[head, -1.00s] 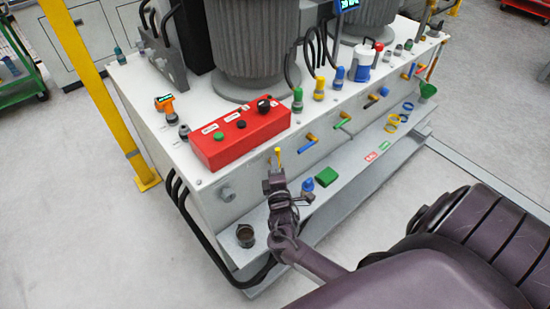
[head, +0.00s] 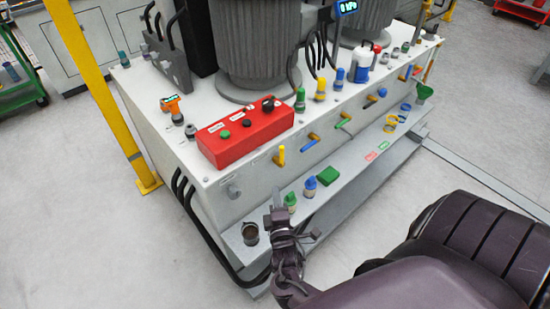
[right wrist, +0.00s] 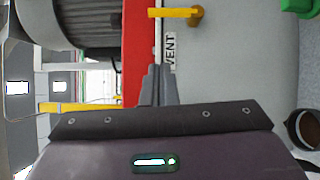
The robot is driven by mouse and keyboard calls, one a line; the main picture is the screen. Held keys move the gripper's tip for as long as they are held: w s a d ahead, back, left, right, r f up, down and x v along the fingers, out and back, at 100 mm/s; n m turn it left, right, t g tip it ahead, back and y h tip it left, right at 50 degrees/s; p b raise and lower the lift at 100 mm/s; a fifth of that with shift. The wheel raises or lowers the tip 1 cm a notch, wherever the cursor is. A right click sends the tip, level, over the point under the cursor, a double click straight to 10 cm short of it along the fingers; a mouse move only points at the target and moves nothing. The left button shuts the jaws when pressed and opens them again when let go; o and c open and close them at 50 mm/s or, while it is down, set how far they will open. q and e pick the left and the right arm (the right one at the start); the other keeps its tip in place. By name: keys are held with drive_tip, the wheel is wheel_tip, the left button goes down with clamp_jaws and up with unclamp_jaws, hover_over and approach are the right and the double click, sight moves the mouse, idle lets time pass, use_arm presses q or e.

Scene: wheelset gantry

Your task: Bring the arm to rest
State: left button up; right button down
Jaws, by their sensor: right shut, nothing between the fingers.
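My right gripper (head: 277,200) is in front of the grey machine cabinet (head: 150,150), over the low front ledge. Its fingers are shut and empty, and they also show in the right wrist view (right wrist: 155,75). It is apart from the yellow handle (head: 281,155) on the cabinet's front face, which stands upright. In the right wrist view the yellow handle (right wrist: 173,13) lies beyond the fingertips. My left gripper is not in view.
A red control box (head: 243,133) sits on the cabinet top. A yellow post (head: 95,90) stands at left. Open floor (head: 120,250) lies at lower left.

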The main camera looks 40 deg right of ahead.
drive_tip(key=shift+s, duration=0.1)
idle(0.5)
drive_tip(key=s+a+f+m+g+y, duration=0.1)
drive_tip(key=s+f+g+y, duration=0.15)
drive_tip(key=f, duration=0.55)
drive_tip(key=s+a+f+m+g+y, duration=0.15)
drive_tip(key=s+f, duration=0.25)
drive_tip(key=f, duration=0.4)
drive_tip(key=s+a+f+m+g+y, duration=0.1)
drive_tip(key=s+f+g+y, duration=0.15)
drive_tip(key=f, duration=0.55)
drive_tip(key=s+a+f+m+g, duration=0.1)
drive_tip(key=s+f+m+g, duration=0.1)
drive_tip(key=s+f, duration=0.3)
drive_tip(key=s+a+f+m+g+y, duration=0.1)
drive_tip(key=s+f, duration=0.4)
drive_tip(key=s, duration=0.7)
drive_tip(key=s+a+f+m+g+y, duration=0.1)
drive_tip(key=s+f+m+g, duration=0.3)
drive_tip(key=s, duration=0.4)
drive_tip(key=shift+s+a+f+g, duration=0.4)
drive_tip(key=shift+a+f+g, duration=0.35)
drive_tip(key=shift+g, duration=0.1)
drive_tip(key=shift+y, duration=0.25)
